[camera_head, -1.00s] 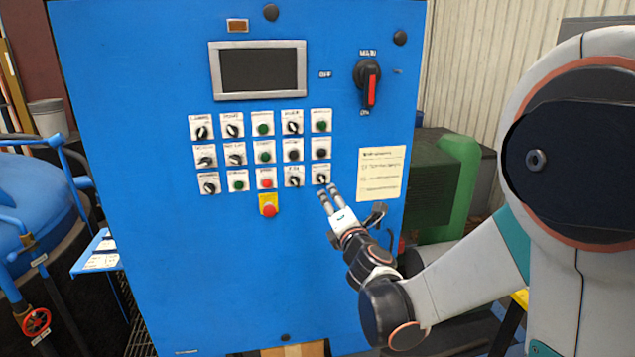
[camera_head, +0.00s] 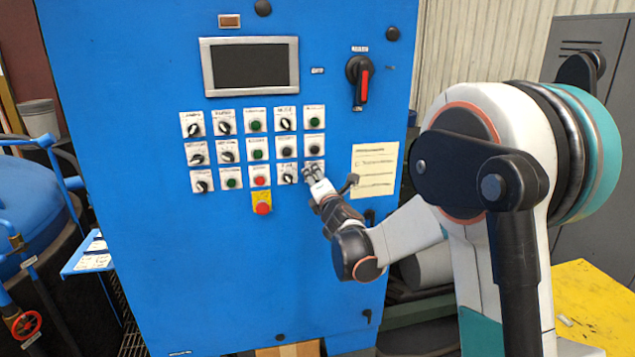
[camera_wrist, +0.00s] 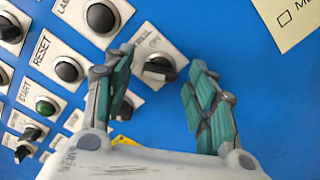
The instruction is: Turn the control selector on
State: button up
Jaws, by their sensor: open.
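The control selector (camera_wrist: 160,68) is a black knob on a white plate lettered "ON", with part of the label hidden. In the wrist view it lies between my two fingers, nearer the left one. My gripper (camera_wrist: 160,85) is open, with teal-padded fingers spread to either side of the knob; I cannot tell whether either touches it. In the head view my gripper (camera_head: 311,172) is at the lower right corner of the button grid on the blue cabinet (camera_head: 200,290), and its fingers cover most of the selector there.
A black button (camera_wrist: 68,70) labelled RESET and another black button (camera_wrist: 101,17) sit close left of my fingers. A yellow-and-red stop button (camera_head: 262,204) is lower left. A paper note (camera_head: 374,170) hangs to the right. A red-handled main switch (camera_head: 361,80) is above.

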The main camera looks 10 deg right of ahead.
jog(key=shift+c, duration=0.3)
jog(key=c, duration=1)
jog(key=shift+m, duration=0.4)
jog(key=m+b, duration=0.2)
jog(key=m, duration=0.9)
